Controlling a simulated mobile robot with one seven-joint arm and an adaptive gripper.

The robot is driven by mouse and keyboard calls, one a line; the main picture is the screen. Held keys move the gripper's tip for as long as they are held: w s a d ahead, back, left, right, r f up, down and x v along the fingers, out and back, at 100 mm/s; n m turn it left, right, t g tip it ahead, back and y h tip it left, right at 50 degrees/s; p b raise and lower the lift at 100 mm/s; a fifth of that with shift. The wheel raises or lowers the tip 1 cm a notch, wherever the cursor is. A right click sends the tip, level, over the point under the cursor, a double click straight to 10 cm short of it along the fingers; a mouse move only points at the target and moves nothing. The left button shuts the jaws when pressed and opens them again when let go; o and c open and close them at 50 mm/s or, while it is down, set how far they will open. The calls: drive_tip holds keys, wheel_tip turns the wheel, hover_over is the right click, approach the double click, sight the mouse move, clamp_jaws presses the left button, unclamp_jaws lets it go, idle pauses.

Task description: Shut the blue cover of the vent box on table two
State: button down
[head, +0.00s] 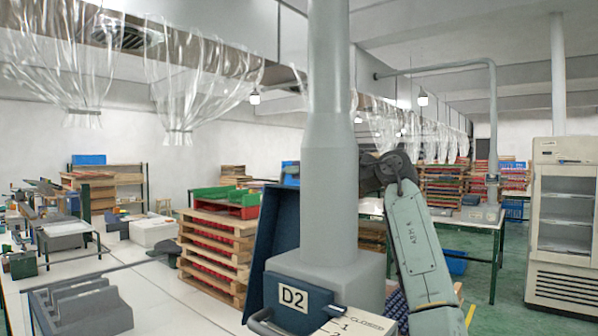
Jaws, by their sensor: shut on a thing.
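The vent box (330,277) is grey, with a thick grey pipe rising from its top. Its blue front carries a white plate reading D2. A dark blue cover (271,240) stands open on its left side, swung out and nearly upright.
A stack of wooden trays (215,258) stands left of the cover on the white table (150,290). A grey slotted holder (85,308) sits at the front left. Clear plastic curtains hang above. A glass-door cabinet (563,220) stands far right, with green floor before it.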

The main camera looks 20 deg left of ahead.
sight(287, 188)
drive_tip(key=shift+n, duration=0.7)
drive_tip(key=s+b, duration=0.1)
drive_tip(key=s, duration=0.1)
drive_tip(key=s+a+b, duration=0.1)
drive_tip(key=s+b, duration=0.1)
drive_tip(key=shift+a, duration=0.2)
drive_tip(key=shift+s+a+r, duration=0.15)
drive_tip(key=shift+s+r, duration=0.1)
drive_tip(key=shift+s, duration=0.1)
drive_tip(key=c, duration=1.7)
unclamp_jaws()
drive_tip(key=shift+o, duration=0.2)
drive_tip(key=v, duration=1.2)
